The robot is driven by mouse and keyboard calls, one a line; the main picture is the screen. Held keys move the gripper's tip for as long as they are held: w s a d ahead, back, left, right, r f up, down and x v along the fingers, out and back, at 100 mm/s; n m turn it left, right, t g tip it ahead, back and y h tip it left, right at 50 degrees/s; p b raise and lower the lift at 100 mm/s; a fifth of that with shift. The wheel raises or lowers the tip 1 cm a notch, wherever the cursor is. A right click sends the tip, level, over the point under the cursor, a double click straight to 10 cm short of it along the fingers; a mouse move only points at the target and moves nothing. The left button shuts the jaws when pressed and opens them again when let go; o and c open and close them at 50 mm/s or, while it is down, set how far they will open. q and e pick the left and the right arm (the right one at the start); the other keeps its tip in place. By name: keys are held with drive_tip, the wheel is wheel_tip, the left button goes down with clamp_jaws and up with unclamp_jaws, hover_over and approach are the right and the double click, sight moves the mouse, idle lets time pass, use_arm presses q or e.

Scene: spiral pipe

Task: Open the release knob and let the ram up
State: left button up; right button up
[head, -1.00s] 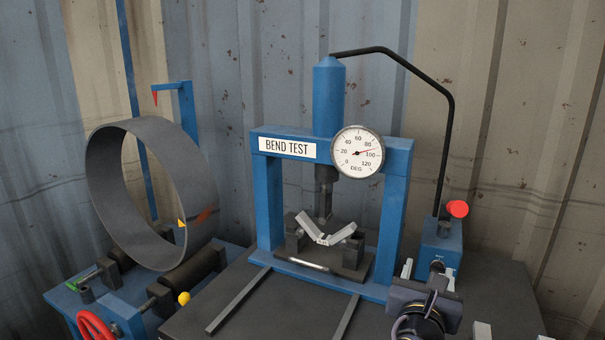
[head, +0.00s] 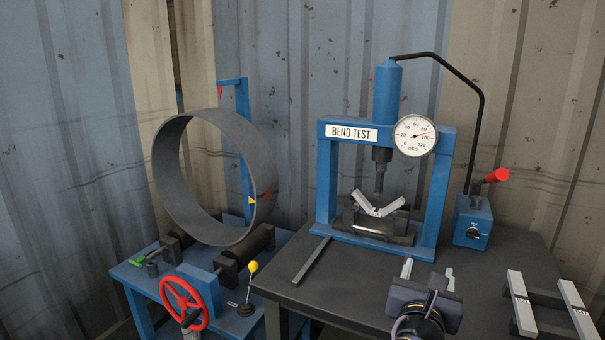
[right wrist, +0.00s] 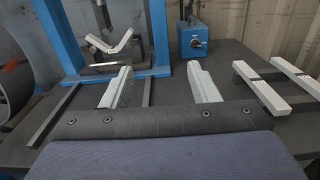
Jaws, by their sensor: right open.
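The blue pump box (head: 472,215) stands on the bench right of the press, with the dark release knob (head: 473,233) on its front face. The knob also shows in the right wrist view (right wrist: 196,43). The press ram (head: 380,168) hangs below the blue cylinder (head: 387,92); its tip is clear above the V-bent strip (head: 380,207), which rests on the supports. My right gripper (head: 428,274) is open and empty, in front of the press and apart from the knob. Its two fingers stand wide apart in the right wrist view (right wrist: 160,88). My left gripper is not in view.
A red-ended pump handle (head: 497,175) rises from the box. The angle dial (head: 415,135) is on the press frame (head: 442,195). Pale bars on a dark rack (head: 548,298) lie at right. A roller stand with a large ring (head: 172,180) and red handwheel (head: 184,303) is at left.

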drive_tip(key=s+d+f+m+g+y+b, duration=0.1)
drive_tip(key=s+d+f+m+g+b, duration=0.3)
drive_tip(key=s+f+m, duration=0.45)
drive_tip(key=s+d+f+m+g+b, duration=0.1)
drive_tip(key=s+d+f+m+g, duration=0.55)
drive_tip(key=s+f+m, duration=0.2)
drive_tip(key=s+a+f+m+g+y+b, duration=0.2)
drive_tip(key=s+a+f+m+y+b, duration=0.1)
drive_tip(key=s+a+f+m+y, duration=0.3)
use_arm(q)
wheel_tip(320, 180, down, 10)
drive_tip(key=b, duration=0.2)
use_arm(e)
drive_tip(key=s+a+f+m+t+y, duration=0.1)
drive_tip(key=s+a+m+t+y, duration=0.15)
drive_tip(key=a+m+y, duration=0.4)
use_arm(q)
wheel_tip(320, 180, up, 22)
drive_tip(key=p, duration=2.1)
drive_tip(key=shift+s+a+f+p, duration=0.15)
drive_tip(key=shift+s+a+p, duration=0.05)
drive_tip(key=shift+p, duration=0.2)
use_arm(e)
wheel_tip(320, 180, up, 22)
drive_tip(key=m+h, duration=0.2)
drive_tip(key=shift+a+m+g, duration=0.2)
drive_tip(key=shift+m+g, duration=0.1)
drive_tip(key=shift+m, duration=0.05)
